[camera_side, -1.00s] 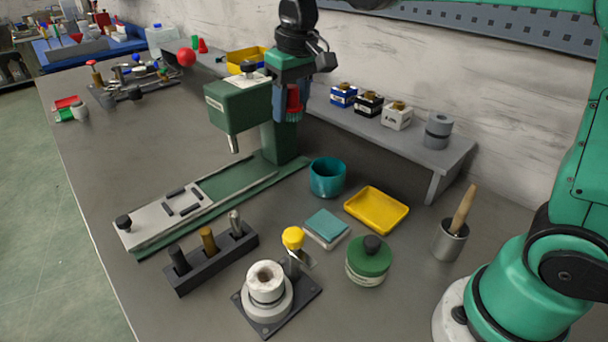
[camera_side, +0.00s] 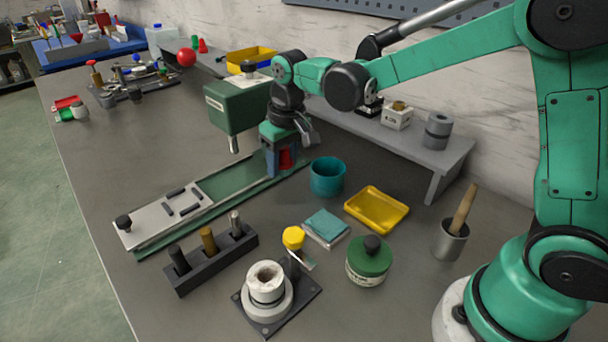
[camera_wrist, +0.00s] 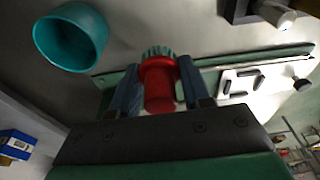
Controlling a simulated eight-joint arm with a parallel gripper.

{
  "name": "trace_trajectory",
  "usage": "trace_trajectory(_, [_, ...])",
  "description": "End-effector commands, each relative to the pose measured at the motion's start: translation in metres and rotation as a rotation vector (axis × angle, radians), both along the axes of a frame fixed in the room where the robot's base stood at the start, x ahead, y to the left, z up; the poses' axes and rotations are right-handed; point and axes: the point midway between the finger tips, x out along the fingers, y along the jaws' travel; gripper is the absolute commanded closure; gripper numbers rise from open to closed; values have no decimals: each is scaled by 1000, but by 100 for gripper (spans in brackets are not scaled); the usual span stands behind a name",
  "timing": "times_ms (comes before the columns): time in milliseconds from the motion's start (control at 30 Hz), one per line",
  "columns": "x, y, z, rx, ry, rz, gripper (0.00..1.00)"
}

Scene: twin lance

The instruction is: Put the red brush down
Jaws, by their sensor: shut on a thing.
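My gripper (camera_side: 284,163) is shut on the red brush (camera_wrist: 159,88), with one finger on each side of it in the wrist view (camera_wrist: 160,78). The brush has a red body and flange, with short teal bristles at its far end. In the side view only a narrow red part of the brush (camera_side: 286,158) shows between the fingers. My gripper points down behind the teal cup (camera_side: 327,180), near the back end of the green machine base (camera_side: 222,203). I cannot tell whether the brush touches a surface.
The green machine head (camera_side: 235,108) stands close to the left of my gripper. A grey shelf (camera_side: 425,150) with small boxes runs along the wall. A yellow tray (camera_side: 376,210), a green-lidded jar (camera_side: 368,262) and a dark peg rack (camera_side: 212,260) stand nearer.

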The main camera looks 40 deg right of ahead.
Motion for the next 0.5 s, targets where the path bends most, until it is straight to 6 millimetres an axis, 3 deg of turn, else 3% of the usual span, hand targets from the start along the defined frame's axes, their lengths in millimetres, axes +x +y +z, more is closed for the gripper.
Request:
trace_trajectory(100, [1,0,-25,0,0,0,100])
trace_trajectory(500, [1,0,-72,1,0,0,100])
